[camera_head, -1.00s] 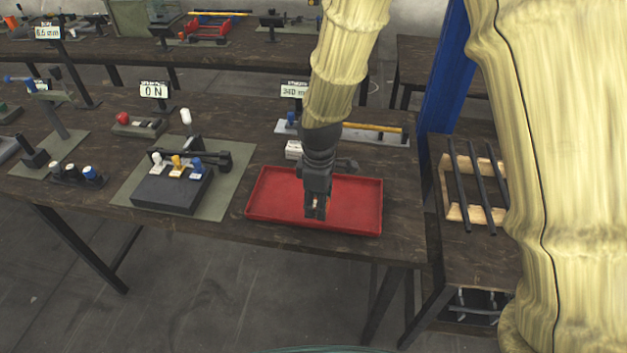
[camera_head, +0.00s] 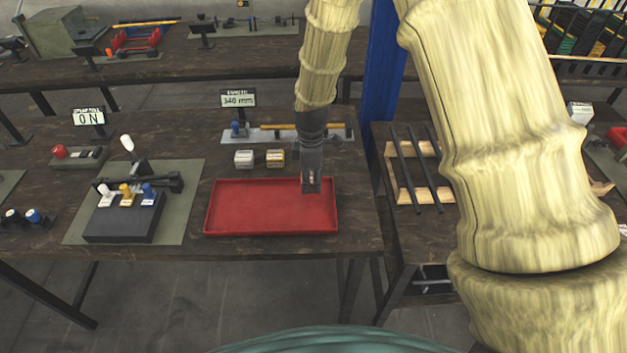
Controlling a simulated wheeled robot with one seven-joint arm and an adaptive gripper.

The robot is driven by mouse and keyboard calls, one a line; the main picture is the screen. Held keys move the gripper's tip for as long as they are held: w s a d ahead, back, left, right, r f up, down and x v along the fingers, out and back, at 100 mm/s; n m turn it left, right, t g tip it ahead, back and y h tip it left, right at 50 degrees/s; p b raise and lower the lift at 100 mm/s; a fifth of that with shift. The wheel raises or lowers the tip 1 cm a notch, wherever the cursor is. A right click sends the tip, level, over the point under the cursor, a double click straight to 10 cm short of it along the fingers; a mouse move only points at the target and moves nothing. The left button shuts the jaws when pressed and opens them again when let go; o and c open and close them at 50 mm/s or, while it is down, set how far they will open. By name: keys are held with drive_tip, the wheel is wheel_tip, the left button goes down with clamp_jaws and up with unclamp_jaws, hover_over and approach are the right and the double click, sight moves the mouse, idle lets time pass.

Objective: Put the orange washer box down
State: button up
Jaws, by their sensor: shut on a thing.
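My gripper (camera_head: 312,187) points down over the far right corner of the red tray (camera_head: 270,229). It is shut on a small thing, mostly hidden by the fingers. I take it to be the orange washer box, though its colour is hard to make out now. I cannot tell whether it touches the tray. The rest of the tray is empty.
A white box (camera_head: 244,159) and an orange-brown box (camera_head: 275,158) stand side by side behind the tray. Behind them lies a grey plate with a yellow bar (camera_head: 290,127). Wooden racks with black rods (camera_head: 409,170) stand at right.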

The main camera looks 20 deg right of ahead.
drive_tip(key=shift+w+d, duration=0.25)
drive_tip(key=shift+d, duration=0.25)
drive_tip(key=shift+f+p, duration=0.9)
drive_tip(key=shift+f, duration=0.9)
drive_tip(key=shift+f, duration=0.15)
drive_tip(key=o, duration=0.8)
drive_tip(key=shift+r, duration=0.25)
drive_tip(key=shift+r+b, duration=1.95)
drive_tip(key=shift+r, duration=4)
